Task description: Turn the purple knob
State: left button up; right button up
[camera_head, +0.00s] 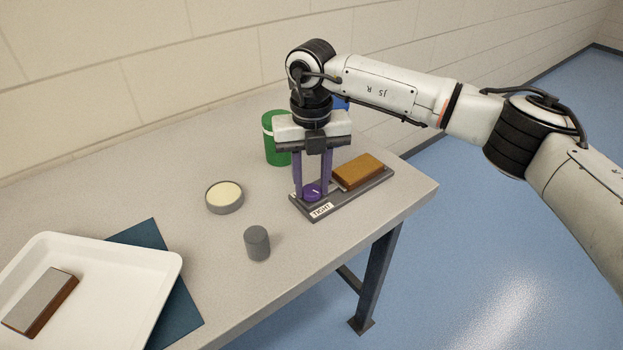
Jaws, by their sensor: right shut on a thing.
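The purple knob (313,191) sits low on a dark grey base plate (327,209) that carries a white label reading "TIGHT". My right gripper (312,187) points straight down over the plate, its two fingers on either side of the knob and shut on it. The fingers cover part of the knob. A short light mark shows on the knob's top. My left gripper is not in view.
An orange-brown block (358,171) lies on the plate's right part. A green container (275,138) and a blue object (341,102) stand behind. A round cream-topped tin (225,197), a grey cylinder (257,243) and a white tray (150,262) with a grey-brown block (40,300) stand left.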

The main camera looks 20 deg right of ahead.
aim_at(312, 190)
jog(key=shift+m, duration=1.6)
jog(key=o, duration=1.1)
jog(key=shift+c, duration=0.2)
notch_tip(312, 190, up, 10)
jog(key=shift+r, duration=0.2)
jog(key=shift+f, duration=0.1)
